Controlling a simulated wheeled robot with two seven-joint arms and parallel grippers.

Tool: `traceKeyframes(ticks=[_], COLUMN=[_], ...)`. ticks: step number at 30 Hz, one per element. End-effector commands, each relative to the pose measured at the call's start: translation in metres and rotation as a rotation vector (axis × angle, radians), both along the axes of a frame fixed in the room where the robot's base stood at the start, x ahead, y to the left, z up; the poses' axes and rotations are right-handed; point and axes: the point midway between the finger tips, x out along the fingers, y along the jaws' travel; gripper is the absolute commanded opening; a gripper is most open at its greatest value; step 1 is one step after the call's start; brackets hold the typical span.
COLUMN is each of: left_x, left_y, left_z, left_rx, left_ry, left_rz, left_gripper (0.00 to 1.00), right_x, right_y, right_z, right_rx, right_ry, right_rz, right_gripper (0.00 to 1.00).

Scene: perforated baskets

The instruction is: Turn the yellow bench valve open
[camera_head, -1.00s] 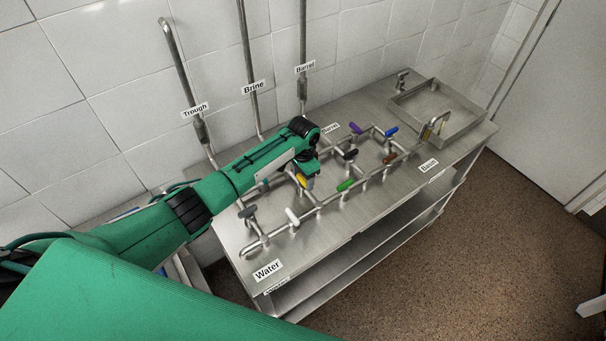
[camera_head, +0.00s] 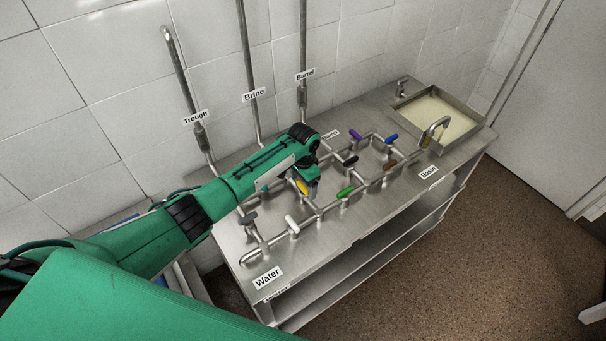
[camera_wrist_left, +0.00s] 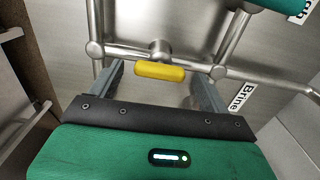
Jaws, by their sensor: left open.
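The yellow valve handle (camera_head: 301,186) sits on the bench pipework, partly covered by my left gripper (camera_head: 310,187) in the head view. In the left wrist view the yellow handle (camera_wrist_left: 160,71) lies crosswise, roughly along the pipe (camera_wrist_left: 126,52) behind it. My left gripper (camera_wrist_left: 159,76) is open, with one finger on each side of the handle and a visible gap at both ends. I cannot tell whether the fingertips reach down to the handle's depth. My right gripper is not in view.
White (camera_head: 292,224), grey (camera_head: 247,219), green (camera_head: 346,192), black (camera_head: 350,160), brown (camera_head: 390,165), purple (camera_head: 355,135) and blue (camera_head: 391,139) handles stand close around. A basin (camera_head: 466,107) at the far right holds pale liquid under a spout (camera_head: 436,128). The wall is behind.

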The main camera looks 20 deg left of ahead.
Motion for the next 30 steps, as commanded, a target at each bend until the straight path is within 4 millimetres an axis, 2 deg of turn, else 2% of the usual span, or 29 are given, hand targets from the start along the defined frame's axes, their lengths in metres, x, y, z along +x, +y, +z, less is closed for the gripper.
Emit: traceKeyframes(ticks=[5,18,24,30], left_x=[0.001,0.001,0.001,0.000], left_y=[0.000,0.001,0.001,0.001], left_z=[0.019,0.112,0.132,0.136], left_rx=[-0.001,-0.001,0.000,0.000], left_ry=[-0.004,-0.006,-0.002,-0.001], left_rz=[-0.001,0.001,0.001,0.001], left_gripper=[0.80,0.80,0.80,0.80], right_x=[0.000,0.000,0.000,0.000], right_y=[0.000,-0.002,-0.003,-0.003], right_z=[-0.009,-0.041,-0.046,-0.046], right_rx=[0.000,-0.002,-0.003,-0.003], right_ry=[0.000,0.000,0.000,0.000], right_rz=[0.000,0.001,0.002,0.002], right_gripper=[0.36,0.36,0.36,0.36])
